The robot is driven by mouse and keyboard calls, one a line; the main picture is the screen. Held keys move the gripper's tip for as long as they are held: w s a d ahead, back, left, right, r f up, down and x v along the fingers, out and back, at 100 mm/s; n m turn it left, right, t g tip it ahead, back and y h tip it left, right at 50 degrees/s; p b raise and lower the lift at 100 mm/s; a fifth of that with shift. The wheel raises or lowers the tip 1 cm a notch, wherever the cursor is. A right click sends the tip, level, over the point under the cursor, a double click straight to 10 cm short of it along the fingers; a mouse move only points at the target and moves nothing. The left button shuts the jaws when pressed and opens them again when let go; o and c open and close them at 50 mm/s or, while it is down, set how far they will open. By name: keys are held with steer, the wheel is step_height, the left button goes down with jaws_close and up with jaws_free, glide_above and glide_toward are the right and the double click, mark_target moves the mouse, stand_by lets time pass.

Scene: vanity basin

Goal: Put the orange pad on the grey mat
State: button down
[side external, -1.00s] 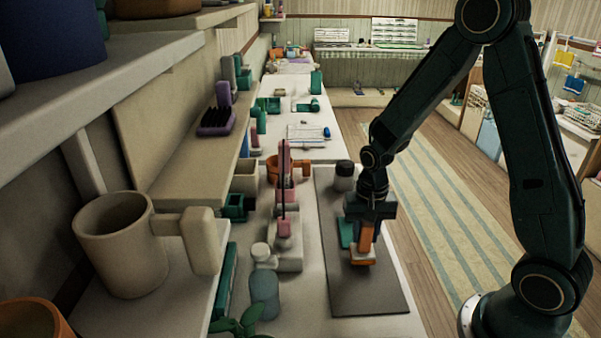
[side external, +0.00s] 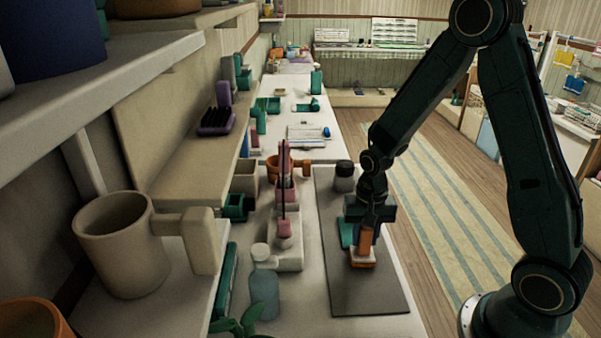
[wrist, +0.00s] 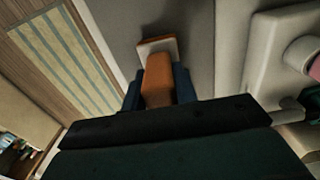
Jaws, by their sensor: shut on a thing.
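The orange pad (side external: 362,257) has an upright orange grip and a flat base with a pale layer. My gripper (side external: 368,232) is shut on the grip from above, over the grey mat (side external: 370,296). In the wrist view, the orange pad (wrist: 159,75) sits between my blue fingers (wrist: 160,88), its pale-edged base showing beyond them. The base is at or very near the mat surface; I cannot tell whether it touches. The grey mat (wrist: 195,25) lies beneath it in the wrist view.
A teal object (side external: 346,233) stands close left of my gripper. A dark-capped jar (side external: 344,178) is at the mat's far end. A pale holder with upright sticks (side external: 286,250) and a blue-grey bottle (side external: 264,292) stand left of the mat. The mat's near part is clear.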

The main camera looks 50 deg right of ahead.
steer(key=shift+f, duration=0.35)
steer(key=c, duration=1)
jaws_free()
steer(key=shift+r, duration=0.15)
steer(key=shift+r, duration=6.8)
